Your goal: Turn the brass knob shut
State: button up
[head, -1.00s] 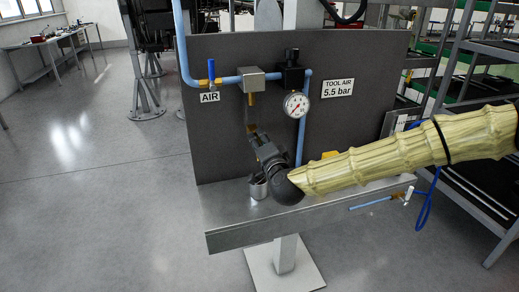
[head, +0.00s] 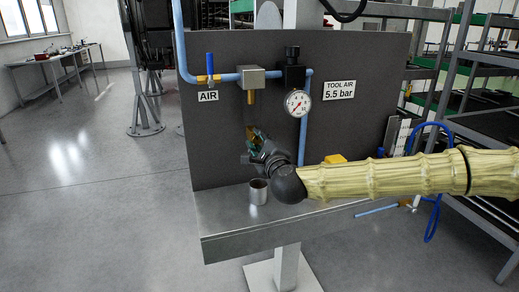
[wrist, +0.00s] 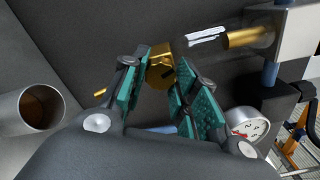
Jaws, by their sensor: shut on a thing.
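The brass knob (wrist: 160,68) sits at the end of a clear bowl (wrist: 212,46) in the wrist view, between the teal pads of my gripper (wrist: 158,82). My gripper is shut on the knob. In the head view my gripper (head: 254,138) reaches up under the grey filter block (head: 251,78), and a bit of brass shows at its tips. The knob is mostly hidden there by the fingers. A brass tube (head: 250,97) hangs below the block, inside the bowl.
A metal cup (head: 258,192) stands on the shelf (head: 225,222) just below my gripper; it also shows in the wrist view (wrist: 30,110). The pressure gauge (head: 298,103) is close on the right. A blue-handled valve (head: 210,68) is upper left.

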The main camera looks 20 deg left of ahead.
jog(key=shift+w+f+m+b, duration=0.15)
jog(key=shift+m+b, duration=1)
jog(key=shift+m, duration=0.85)
jog(key=o, duration=1)
jog(key=shift+s, duration=0.2)
jog(key=v, duration=1.2)
jog(key=shift+w, duration=0.1)
